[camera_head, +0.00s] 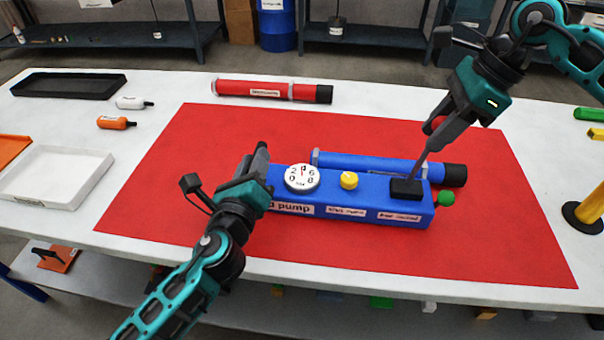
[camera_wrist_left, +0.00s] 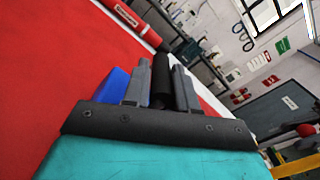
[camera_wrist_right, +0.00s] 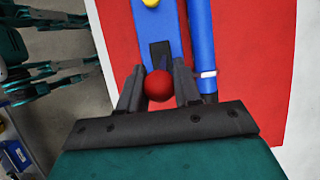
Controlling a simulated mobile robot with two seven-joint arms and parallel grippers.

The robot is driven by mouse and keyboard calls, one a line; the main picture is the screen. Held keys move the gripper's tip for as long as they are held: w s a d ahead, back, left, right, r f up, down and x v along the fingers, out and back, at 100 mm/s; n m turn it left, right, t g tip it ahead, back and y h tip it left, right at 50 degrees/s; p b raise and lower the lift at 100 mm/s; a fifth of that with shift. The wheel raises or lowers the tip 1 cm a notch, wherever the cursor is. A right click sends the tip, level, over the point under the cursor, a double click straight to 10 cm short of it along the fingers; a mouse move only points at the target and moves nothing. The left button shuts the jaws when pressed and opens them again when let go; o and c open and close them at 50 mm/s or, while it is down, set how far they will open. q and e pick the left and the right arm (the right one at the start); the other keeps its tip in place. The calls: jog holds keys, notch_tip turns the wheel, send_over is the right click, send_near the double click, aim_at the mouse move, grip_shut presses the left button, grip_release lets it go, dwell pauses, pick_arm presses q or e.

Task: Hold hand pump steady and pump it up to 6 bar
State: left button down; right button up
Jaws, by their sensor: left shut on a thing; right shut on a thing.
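The hand pump (camera_head: 350,201) is a long blue box on the red mat. It carries a round white gauge (camera_head: 302,177), a yellow knob (camera_head: 349,180) and a black block (camera_head: 406,189) with a grey lever (camera_head: 422,160) tilted up to the right. The gauge needle is too small to read surely. My left gripper (camera_head: 258,165) is shut on a black handle (camera_wrist_left: 161,85) at the pump's left end. My right gripper (camera_head: 440,125) is shut around the red ball (camera_wrist_right: 158,86) at the lever's top.
A blue tube (camera_head: 380,165) with a black end lies directly behind the pump, beside a green ball (camera_head: 447,198). A red tube (camera_head: 265,91) lies at the mat's back edge. A white tray (camera_head: 60,180) and black tray (camera_head: 70,86) stand left. The red mat (camera_head: 200,140) is otherwise clear.

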jog(key=shift+a+r, duration=0.1)
jog(key=shift+w+a+h, duration=0.15)
jog(key=shift+a+h, duration=0.55)
jog(key=shift+a, duration=0.1)
jog(key=shift+a+h, duration=0.9)
jog(key=shift+a, duration=0.05)
jog(key=shift+a+h, duration=0.3)
jog(key=shift+a, duration=0.05)
jog(key=shift+f, duration=0.35)
dwell(0.5)
